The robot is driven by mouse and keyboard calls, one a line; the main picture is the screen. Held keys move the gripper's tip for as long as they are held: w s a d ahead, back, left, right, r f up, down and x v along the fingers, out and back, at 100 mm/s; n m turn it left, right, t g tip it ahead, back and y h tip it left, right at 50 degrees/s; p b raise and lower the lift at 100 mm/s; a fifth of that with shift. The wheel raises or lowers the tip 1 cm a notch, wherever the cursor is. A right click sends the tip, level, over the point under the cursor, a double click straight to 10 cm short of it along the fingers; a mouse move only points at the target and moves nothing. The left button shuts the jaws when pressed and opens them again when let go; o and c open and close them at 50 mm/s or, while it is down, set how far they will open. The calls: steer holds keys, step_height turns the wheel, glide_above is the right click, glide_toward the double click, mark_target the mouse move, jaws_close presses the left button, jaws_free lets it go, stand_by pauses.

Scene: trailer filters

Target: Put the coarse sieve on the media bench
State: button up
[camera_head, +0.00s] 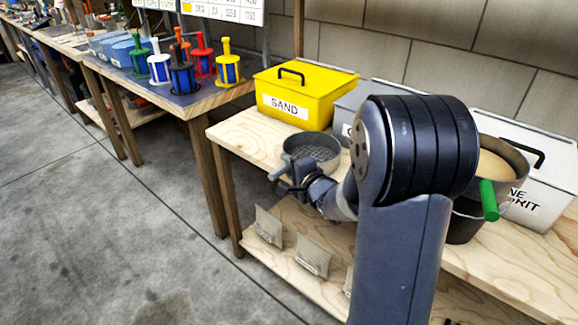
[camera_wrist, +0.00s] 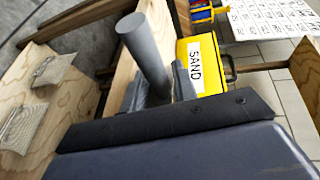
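A grey round sieve (camera_head: 313,150) with an open mesh bottom and a grey handle (camera_head: 279,173) is at the front left edge of the light wooden bench (camera_head: 243,137). I cannot tell if it rests on the top or is just above it. My gripper (camera_head: 292,184) is at the handle. In the wrist view the grey handle (camera_wrist: 146,48) stands between the two fingers of my gripper (camera_wrist: 158,88), which press on both its sides. The sieve's pan is hidden in the wrist view.
A yellow SAND bin (camera_head: 300,95) stands behind the sieve. A grey bin (camera_head: 350,105) and a white grit bin (camera_head: 540,170) stand further right. A green-handled pan (camera_head: 488,200) with tan contents sits above a dark bucket.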

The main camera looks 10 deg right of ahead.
steer(key=shift+o, duration=1.2)
steer(key=shift+r, duration=0.15)
steer(key=shift+s+d+r, duration=0.1)
steer(key=shift+s, duration=0.15)
steer(key=p+v, duration=0.2)
steer(key=v, duration=0.9)
steer(key=shift+s+p, duration=0.25)
steer(key=shift+p, duration=0.15)
steer(key=shift+d, duration=0.1)
